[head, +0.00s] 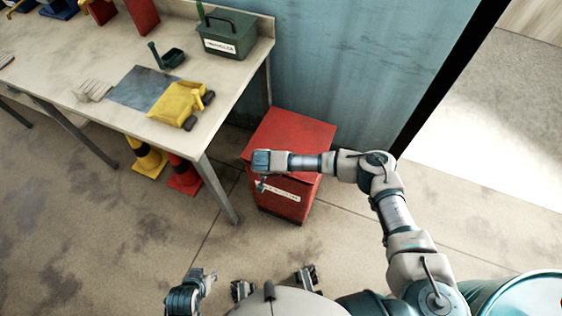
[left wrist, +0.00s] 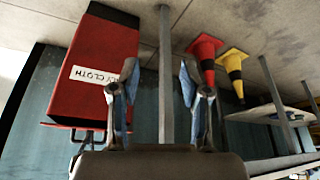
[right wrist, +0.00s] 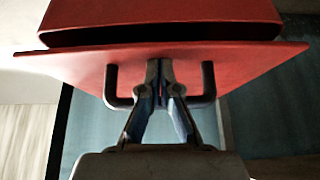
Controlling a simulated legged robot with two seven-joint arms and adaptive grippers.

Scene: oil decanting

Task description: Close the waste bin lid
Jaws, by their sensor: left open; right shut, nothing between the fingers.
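The red waste bin (head: 290,207) stands on the floor beside the workbench, with a white label on its front. Its flat red lid (head: 300,130) lies over the top, close to level. In the right wrist view a dark band runs between the lid (right wrist: 80,65) and the bin body (right wrist: 160,14); I cannot tell if it is a gap or shadow. My right gripper (right wrist: 160,68) is shut and empty, its fingertips at the lid's dark handle (right wrist: 208,88), between its two ends. My left gripper (left wrist: 157,70) is open and empty, low and apart from the bin (left wrist: 98,65).
The workbench (head: 60,75) stands left of the bin, its front leg (head: 218,190) close by. Under it are a yellow cone (head: 150,160) and a red cone (head: 184,177). A blue wall (head: 350,60) is behind the bin. The floor in front is clear.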

